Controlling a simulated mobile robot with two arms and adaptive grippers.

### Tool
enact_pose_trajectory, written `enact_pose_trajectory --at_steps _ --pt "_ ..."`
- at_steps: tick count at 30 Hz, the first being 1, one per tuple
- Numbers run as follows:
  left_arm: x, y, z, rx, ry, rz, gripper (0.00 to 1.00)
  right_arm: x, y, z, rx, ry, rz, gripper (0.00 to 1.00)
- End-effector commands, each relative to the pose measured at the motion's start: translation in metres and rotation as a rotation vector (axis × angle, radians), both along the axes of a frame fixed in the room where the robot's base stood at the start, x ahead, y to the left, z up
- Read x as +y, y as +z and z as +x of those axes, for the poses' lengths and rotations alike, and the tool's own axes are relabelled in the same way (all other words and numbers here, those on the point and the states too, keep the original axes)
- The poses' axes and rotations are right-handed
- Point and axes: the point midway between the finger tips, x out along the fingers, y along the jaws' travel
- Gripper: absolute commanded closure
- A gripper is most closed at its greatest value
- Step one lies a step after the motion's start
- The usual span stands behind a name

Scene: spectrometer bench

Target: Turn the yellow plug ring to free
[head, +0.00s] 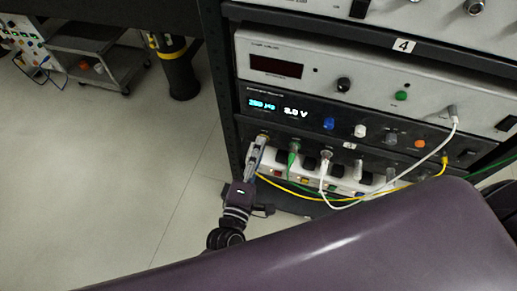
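My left gripper (260,145) reaches up to the left end of the lower rack panel, at the leftmost socket in the row. Its fingers cover most of the plug there, and I cannot tell whether they are closed on it. A yellow cable (320,198) comes out from beside this gripper and hangs in a curve to the right. Its other end (445,161) goes into the right part of the panel. The yellow plug's ring at the gripper is hidden or too small to make out. My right gripper is not in view.
A green plug (293,153) and a white plug (326,155) sit just right of my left gripper. A white cable (400,174) loops across the panel. A socket strip (345,185) lies below. Open floor (110,170) is to the left.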

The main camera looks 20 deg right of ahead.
Motion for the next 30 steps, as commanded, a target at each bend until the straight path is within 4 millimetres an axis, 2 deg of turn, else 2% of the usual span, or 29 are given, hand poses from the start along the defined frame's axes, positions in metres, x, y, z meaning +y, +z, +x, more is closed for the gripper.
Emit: enact_pose_trajectory --at_steps 10,14,24,30 --pt "0.001 0.000 -0.001 -0.001 0.000 0.001 0.66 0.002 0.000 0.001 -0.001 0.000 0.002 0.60" --pt "0.007 -0.001 -0.010 0.001 -0.001 0.002 0.66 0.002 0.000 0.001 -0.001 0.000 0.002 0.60" --pt "0.046 -0.001 -0.068 0.001 -0.001 0.003 0.66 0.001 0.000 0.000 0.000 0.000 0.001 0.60" --pt "0.062 -0.001 -0.092 0.001 -0.001 0.002 0.66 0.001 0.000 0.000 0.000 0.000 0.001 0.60"
